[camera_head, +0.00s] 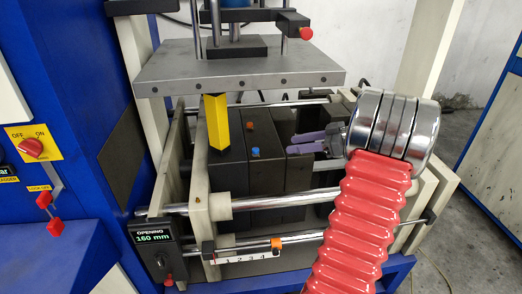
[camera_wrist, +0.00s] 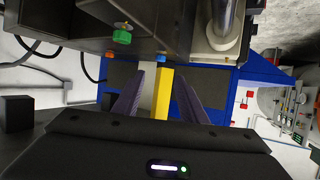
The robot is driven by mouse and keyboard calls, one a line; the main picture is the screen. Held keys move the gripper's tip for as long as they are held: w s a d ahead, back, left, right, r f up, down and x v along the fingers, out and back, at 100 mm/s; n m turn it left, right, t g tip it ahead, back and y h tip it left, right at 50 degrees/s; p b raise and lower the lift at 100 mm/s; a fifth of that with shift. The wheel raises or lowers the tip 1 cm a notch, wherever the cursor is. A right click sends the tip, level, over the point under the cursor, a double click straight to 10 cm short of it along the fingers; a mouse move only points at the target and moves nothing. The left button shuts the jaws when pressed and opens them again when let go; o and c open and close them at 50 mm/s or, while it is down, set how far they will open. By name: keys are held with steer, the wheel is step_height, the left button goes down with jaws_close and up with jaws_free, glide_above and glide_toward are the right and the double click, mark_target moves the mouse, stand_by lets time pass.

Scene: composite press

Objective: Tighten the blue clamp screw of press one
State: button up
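A small blue screw (camera_head: 255,152) sits on top of a dark block between the light plates of the press, and an orange one (camera_head: 250,126) is just behind it. A blue screw head shows in the wrist view (camera_wrist: 160,58), beyond the fingertips and roughly centred between them. My gripper (camera_head: 292,143) has purple fingers pointing left, to the right of the blue screw and apart from it. In the wrist view its fingers (camera_wrist: 160,76) are spread with nothing held.
A grey plate (camera_head: 240,70) overhangs the dark blocks. Chrome rods (camera_head: 270,199) run across the front. A display (camera_head: 153,237) reads "OPENING 160 mm". A blue cabinet stands at left.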

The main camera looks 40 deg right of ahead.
mark_target(255, 150)
steer(key=x, duration=1.3)
steer(key=shift+w+a+f, duration=0.1)
steer(key=shift+w+f, duration=0.1)
steer(key=shift+c, duration=0.3)
jaws_close()
steer(key=shift+a, duration=0.15)
